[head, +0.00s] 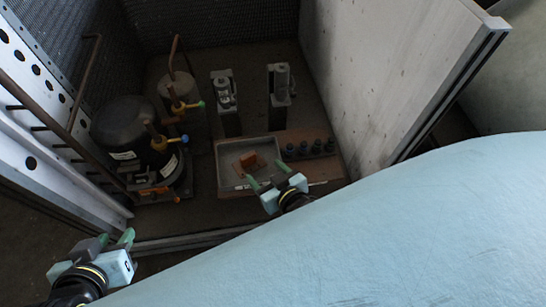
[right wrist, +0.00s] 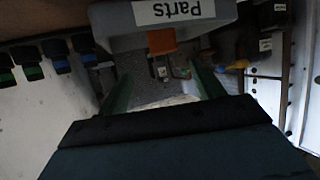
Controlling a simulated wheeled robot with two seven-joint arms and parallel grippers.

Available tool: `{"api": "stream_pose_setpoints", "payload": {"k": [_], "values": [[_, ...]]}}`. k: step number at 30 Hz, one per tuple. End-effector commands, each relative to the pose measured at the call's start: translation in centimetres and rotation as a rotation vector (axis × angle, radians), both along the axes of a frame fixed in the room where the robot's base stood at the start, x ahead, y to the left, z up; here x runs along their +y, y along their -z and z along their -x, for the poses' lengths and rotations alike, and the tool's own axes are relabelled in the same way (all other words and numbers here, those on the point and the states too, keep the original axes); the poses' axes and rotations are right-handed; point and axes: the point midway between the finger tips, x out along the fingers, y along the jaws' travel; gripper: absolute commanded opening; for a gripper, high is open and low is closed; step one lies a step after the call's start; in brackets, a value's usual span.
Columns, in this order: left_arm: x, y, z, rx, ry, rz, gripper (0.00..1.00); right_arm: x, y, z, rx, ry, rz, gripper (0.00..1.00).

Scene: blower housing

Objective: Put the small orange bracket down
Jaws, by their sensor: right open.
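The small orange bracket (head: 248,160) is in the grey parts tray (head: 222,163) in the head view. In the right wrist view the bracket (right wrist: 161,40) shows at the edge of the tray wall, beside its upside-down "Parts" label (right wrist: 174,10). My right gripper (head: 267,176) is open at the tray's near edge, with its green fingers apart. In the right wrist view, nothing is between its fingers (right wrist: 163,88), and the bracket lies beyond them. My left gripper (head: 115,240) is at the lower left, away from the tray, with its fingertips apart and nothing seen between them.
Several dark cylindrical parts (head: 310,148) stand in a brown holder right of the tray. Two upright metal fittings (head: 224,95) (head: 280,85) stand behind it. A black compressor (head: 125,130) with pipes and coloured valves is at left. A pale panel (head: 385,70) bounds the right side.

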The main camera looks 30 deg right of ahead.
Motion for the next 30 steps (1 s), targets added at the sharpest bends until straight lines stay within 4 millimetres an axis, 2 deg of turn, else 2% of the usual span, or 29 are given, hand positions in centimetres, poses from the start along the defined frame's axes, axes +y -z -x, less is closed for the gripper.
{"api": "stream_pose_setpoints", "payload": {"k": [4, 7, 12, 15, 19, 30], "values": [[0.0, 0.1, 0.1, 0.004, -0.001, -0.001, 0.36, -2.3, -3.4, 0.2, 0.070, 0.026, 0.026, 0.67], [0.0, 0.1, 0.0, 0.003, 0.000, -0.001, 0.36, -3.4, -6.4, 1.3, 0.148, 0.021, 0.038, 0.67], [0.0, 0.0, 0.0, 0.002, 0.000, 0.000, 0.36, -3.8, -10.9, 4.0, 0.267, -0.035, 0.050, 0.67], [0.0, 0.0, 0.0, 0.002, -0.001, -0.001, 0.36, -3.7, -12.6, 5.5, 0.314, -0.071, 0.059, 0.67], [0.0, 0.0, 0.0, 0.002, -0.001, -0.001, 0.36, -3.5, -13.5, 6.5, 0.345, -0.096, 0.064, 0.67], [0.0, 0.0, 0.0, 0.001, 0.000, 0.000, 0.36, -3.5, -13.5, 6.5, 0.349, -0.097, 0.064, 0.67]]}}
